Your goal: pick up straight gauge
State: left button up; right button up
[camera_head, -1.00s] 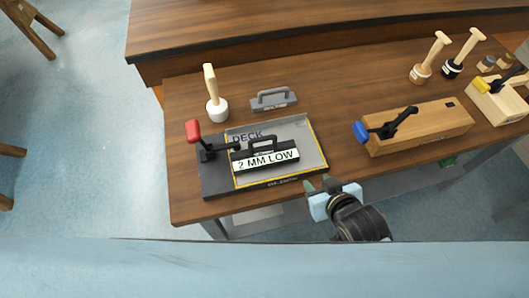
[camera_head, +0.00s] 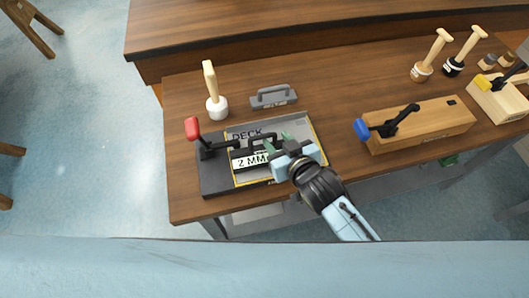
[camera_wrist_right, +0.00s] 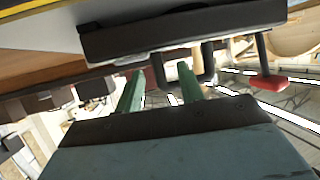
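A black gauge with a handle and a white "2 MM LOW" label (camera_head: 246,160) lies on the deck plate (camera_head: 310,148); my right gripper hides its right part. A smaller grey gauge with a handle (camera_head: 273,97) sits on the table behind the plate. My right gripper (camera_head: 279,143) is over the right end of the black gauge, its green fingers apart. In the right wrist view the open fingers (camera_wrist_right: 160,85) point toward the black gauge (camera_wrist_right: 185,28) and its handle (camera_wrist_right: 209,62); nothing is clearly held between them. My left gripper is not in view.
A clamp with a red handle (camera_head: 192,129) stands at the plate's left. A mallet (camera_head: 216,105) stands behind it. A wooden block with a blue-handled clamp (camera_head: 430,128) is to the right, with more mallets (camera_head: 421,73) behind. The table between is clear.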

aim_at(276, 140)
jog(key=x, duration=0.4)
jog(key=shift+r, duration=0.1)
grip_shut()
